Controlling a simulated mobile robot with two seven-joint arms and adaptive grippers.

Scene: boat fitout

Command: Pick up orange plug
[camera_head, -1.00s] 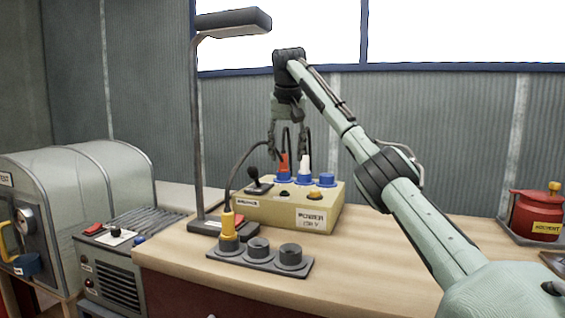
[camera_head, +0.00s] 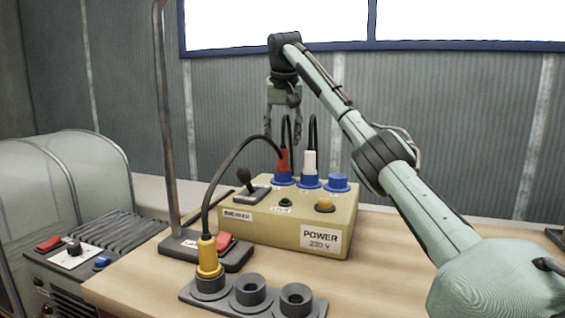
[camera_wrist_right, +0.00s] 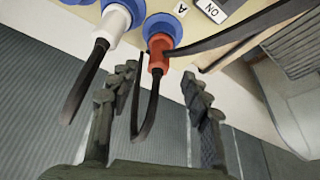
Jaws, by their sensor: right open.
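The orange plug (camera_head: 284,160) stands upright in a blue socket at the back left of the yellow-beige power box (camera_head: 278,228), with a black cable rising from its top. In the right wrist view the orange plug (camera_wrist_right: 158,52) shows just beyond the fingers, its cable hanging between them. My right gripper (camera_head: 283,132) is open, pointing down just above the orange plug and not closed on it. Its two fingers also show in the wrist view (camera_wrist_right: 158,82). My left gripper is not in view.
A white plug (camera_head: 310,162) stands close to the right of the orange one, with an empty blue socket (camera_head: 337,183) beyond. A black breaker lever (camera_head: 245,180) is left. A yellow plug (camera_head: 207,258) sits in the grey holder (camera_head: 253,310) in front. A lamp post (camera_head: 167,120) stands left.

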